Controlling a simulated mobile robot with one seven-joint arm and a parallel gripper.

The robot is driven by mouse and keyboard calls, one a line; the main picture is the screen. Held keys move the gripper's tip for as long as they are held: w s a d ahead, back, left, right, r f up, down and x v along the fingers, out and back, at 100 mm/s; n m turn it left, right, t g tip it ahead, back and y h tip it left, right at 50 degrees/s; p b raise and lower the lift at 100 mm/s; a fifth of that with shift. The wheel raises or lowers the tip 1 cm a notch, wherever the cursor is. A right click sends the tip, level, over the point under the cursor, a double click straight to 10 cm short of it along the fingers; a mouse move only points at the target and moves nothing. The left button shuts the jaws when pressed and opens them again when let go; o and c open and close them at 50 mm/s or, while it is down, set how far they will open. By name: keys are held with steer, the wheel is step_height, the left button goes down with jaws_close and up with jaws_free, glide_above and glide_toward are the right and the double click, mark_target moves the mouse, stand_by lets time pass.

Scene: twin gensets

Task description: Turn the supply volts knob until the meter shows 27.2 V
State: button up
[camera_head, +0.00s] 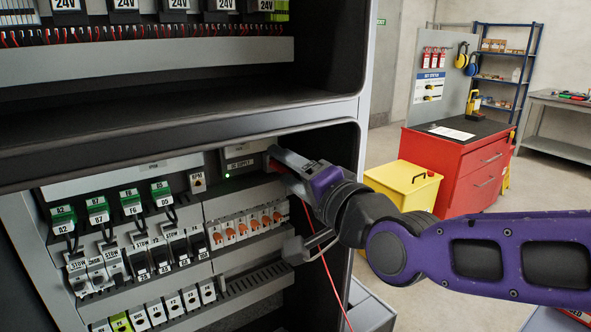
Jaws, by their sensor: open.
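The DC supply (241,164) is a pale grey unit with a lit green lamp, in the upper right of the lower cabinet bay. My gripper (277,160) is at the right end of this unit, inside the bay, reaching in from the right. Its jaws are open, but the fingertips are small and partly hidden by the gripper body. I cannot tell whether they touch anything. The supply volts knob cannot be made out; the gripper covers that area. No meter reading is legible in this view.
Rows of green-topped relays (131,202), orange-marked terminals (247,224) and white breakers (173,306) fill the bay left of and below my gripper. A thin red wire (327,267) hangs below my wrist. A yellow bin (405,184) and red cabinet (465,172) stand behind my arm.

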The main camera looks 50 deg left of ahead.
steer(key=shift+s+d, duration=0.1)
steer(key=shift+d, duration=1.1)
